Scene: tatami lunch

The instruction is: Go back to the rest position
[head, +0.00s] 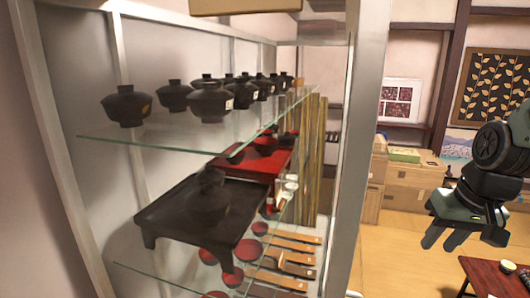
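My gripper (445,238) hangs from my dark arm at the right side of the head view. Its fingers point downward with a gap between them, and nothing shows in it. It is in the air in front of the wooden floor, apart from the shelf and from the low red table below it.
A glass-shelved cabinet (356,150) fills the left and middle. It holds black lidded bowls (126,106), a black footed tray (165,213) and wooden utensils (290,247). Cardboard boxes (412,188) stand at the back wall. A red table (484,270) is at lower right. Floor (400,260) between is clear.

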